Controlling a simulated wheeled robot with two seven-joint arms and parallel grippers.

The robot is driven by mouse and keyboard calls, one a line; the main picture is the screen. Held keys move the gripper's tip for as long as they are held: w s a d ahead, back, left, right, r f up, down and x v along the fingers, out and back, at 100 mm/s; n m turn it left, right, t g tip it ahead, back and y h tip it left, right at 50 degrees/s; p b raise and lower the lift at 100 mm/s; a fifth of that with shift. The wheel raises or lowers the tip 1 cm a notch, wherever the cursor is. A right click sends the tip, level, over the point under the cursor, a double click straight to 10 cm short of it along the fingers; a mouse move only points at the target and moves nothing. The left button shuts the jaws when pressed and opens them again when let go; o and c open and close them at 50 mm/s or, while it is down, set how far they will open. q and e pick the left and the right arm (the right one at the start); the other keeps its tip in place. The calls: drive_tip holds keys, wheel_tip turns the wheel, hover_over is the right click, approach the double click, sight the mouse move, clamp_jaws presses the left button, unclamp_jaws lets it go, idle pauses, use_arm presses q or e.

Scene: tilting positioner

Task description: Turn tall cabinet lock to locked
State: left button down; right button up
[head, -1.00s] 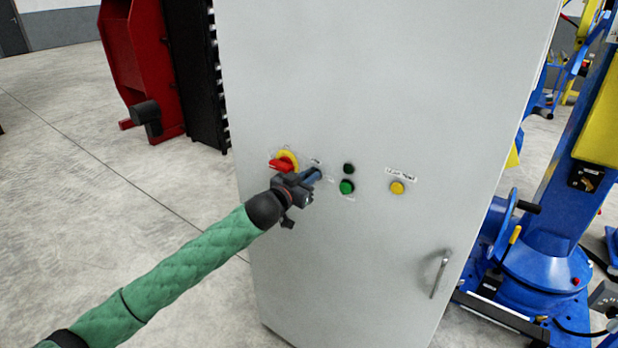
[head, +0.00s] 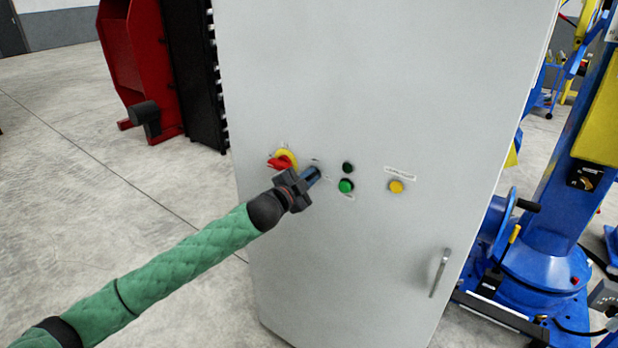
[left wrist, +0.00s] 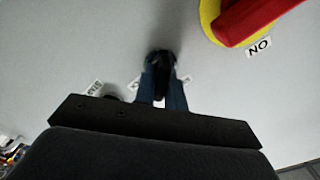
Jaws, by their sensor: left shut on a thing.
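The tall grey cabinet (head: 370,90) stands upright in front of me. My left gripper (head: 312,175) is at its front panel, between the red-and-yellow rotary switch and the green button. In the left wrist view its blue fingers are shut on a small black lock knob (left wrist: 162,70) that projects from the panel. Small white labels sit beside the knob, too small to read. In the head view the gripper hides the knob, so its setting cannot be told there. My right gripper is not in view.
The red handle on a yellow disc (head: 284,161) is close to the gripper's upper left. A dark button (head: 348,168), green button (head: 346,186) and yellow button (head: 396,187) lie to the right. A door handle (head: 440,272) sits lower right. Blue machinery (head: 545,265) stands beside the cabinet.

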use_arm(q)
drive_tip(key=shift+m, duration=1)
drive_tip(key=shift+f+m, duration=0.1)
drive_tip(key=shift+m, duration=1.8)
drive_tip(key=shift+s+f+m, duration=0.1)
drive_tip(key=shift+f+m, duration=0.1)
drive_tip(key=shift+m, duration=0.6)
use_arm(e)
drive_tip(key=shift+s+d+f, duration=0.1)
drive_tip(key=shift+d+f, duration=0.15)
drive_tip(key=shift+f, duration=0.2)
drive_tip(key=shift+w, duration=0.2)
use_arm(q)
drive_tip(key=c, duration=1.5)
unclamp_jaws()
drive_tip(key=shift+o, duration=0.2)
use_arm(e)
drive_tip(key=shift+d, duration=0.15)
